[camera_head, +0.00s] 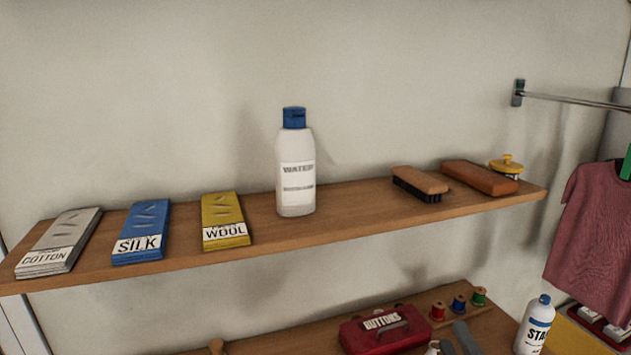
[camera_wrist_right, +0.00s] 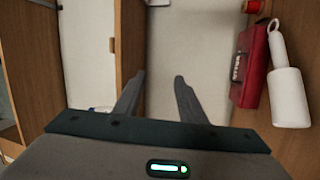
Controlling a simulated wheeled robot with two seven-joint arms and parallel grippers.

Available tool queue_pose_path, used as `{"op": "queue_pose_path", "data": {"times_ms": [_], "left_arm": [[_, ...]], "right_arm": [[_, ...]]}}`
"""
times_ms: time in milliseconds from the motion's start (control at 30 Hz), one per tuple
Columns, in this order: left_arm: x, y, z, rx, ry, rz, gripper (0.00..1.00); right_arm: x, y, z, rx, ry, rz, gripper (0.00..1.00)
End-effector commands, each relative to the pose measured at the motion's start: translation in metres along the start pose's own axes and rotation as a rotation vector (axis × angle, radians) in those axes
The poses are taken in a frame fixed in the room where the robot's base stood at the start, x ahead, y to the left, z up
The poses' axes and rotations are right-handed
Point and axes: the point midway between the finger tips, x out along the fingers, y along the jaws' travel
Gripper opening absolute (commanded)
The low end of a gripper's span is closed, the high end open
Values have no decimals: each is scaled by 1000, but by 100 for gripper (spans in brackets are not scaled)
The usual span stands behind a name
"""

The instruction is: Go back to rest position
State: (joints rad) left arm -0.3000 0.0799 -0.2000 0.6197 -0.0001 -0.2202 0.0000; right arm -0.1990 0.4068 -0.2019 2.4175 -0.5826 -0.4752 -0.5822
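My right gripper (camera_head: 460,337) shows at the bottom edge of the head view, as dark grey fingers in front of the lower shelf, close to the red buttons box (camera_head: 385,330). In the right wrist view the two fingers of my right gripper (camera_wrist_right: 160,75) stand apart with nothing between them. The red box also shows in that view (camera_wrist_right: 251,70), to the right of the fingers and apart from them. My left gripper is not in view.
The upper shelf (camera_head: 345,205) holds cotton, silk and wool packets, a water bottle (camera_head: 296,170), a brush (camera_head: 420,182) and a brown block (camera_head: 479,177). Thread spools (camera_head: 459,304) and a starch bottle (camera_head: 534,325) are lower right. A shirt (camera_head: 595,235) hangs at right.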

Motion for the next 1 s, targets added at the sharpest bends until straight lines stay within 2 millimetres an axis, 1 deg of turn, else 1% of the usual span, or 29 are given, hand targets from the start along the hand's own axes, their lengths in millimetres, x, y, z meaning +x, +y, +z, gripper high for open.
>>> {"op": "queue_pose_path", "data": {"times_ms": [33,67,100,167,200,267,300,367,400,467,500,633,800,1000], "left_arm": [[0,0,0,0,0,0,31],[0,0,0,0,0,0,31],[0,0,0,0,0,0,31],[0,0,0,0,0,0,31],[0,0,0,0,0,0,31],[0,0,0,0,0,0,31],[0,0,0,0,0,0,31],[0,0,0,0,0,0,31],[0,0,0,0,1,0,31],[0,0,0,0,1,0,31],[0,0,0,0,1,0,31],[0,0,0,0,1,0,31],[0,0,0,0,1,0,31],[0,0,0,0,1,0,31]], "right_arm": [[-12,-25,13,104,-77,-82,37],[-19,-40,20,165,-124,-132,37],[-31,-60,29,246,-187,-196,37],[-52,-91,38,361,-283,-292,37],[-67,-110,43,434,-346,-354,37],[-92,-138,47,536,-442,-445,37],[-111,-155,48,600,-506,-503,37],[-140,-179,47,690,-601,-589,37],[-159,-193,45,742,-662,-643,37],[-184,-209,41,806,-739,-711,37],[-200,-218,37,843,-788,-752,37],[-242,-237,26,930,-913,-856,37],[-287,-252,11,1008,-1044,-963,37],[-333,-260,-7,1074,-1179,-1073,37]]}}
